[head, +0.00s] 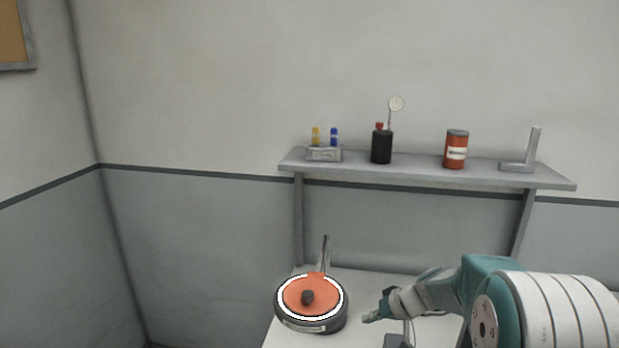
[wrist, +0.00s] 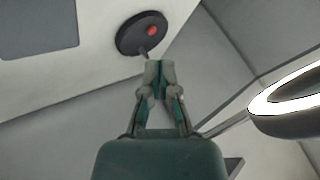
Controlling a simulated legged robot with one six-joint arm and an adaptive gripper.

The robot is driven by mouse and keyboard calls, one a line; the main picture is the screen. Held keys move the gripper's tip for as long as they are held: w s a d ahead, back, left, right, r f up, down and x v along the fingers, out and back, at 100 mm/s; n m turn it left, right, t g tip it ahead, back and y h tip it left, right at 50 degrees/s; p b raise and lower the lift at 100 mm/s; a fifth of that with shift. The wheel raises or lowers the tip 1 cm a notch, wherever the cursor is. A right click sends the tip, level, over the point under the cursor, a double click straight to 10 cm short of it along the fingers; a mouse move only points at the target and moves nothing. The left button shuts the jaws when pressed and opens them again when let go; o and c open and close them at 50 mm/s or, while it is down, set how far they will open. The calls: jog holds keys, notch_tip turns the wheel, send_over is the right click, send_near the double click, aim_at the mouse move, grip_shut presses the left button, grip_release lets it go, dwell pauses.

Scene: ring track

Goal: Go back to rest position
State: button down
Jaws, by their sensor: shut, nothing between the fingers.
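My gripper (head: 374,316) is at the lower right in the head view, just right of the ring track (head: 311,317) and apart from it. The ring track is a round dark-grey base with an orange top, a white ring and a dark central knob, standing on a pale table (head: 283,338). In the wrist view my gripper (wrist: 159,64) shows its two fingers together with nothing between them. Part of the ring track (wrist: 290,120) shows at the right edge there, cut off by the frame.
A wall shelf (head: 420,172) above the table holds a small bottle rack (head: 324,154), a black cup (head: 381,147), an orange can (head: 456,149) and a grey bracket (head: 517,167).

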jog(key=s+a+r+h, duration=0.1)
jog(key=s+r+h, duration=0.1)
jog(key=s+r, duration=0.45)
jog(key=s+a+r+h, duration=0.1)
jog(key=s+r, duration=0.3)
jog(key=s, duration=0.6)
jog(key=s+d+r+m+h, duration=0.1)
jog(key=s+h, duration=0.1)
jog(key=s, duration=0.5)
jog(key=s+d+r+m+t+h, duration=0.1)
jog(key=s+d, duration=0.1)
jog(key=s, duration=0.5)
jog(key=shift+s+d+h, duration=0.25)
jog(key=shift+s+h, duration=0.15)
jog(key=shift+d+r, duration=0.1)
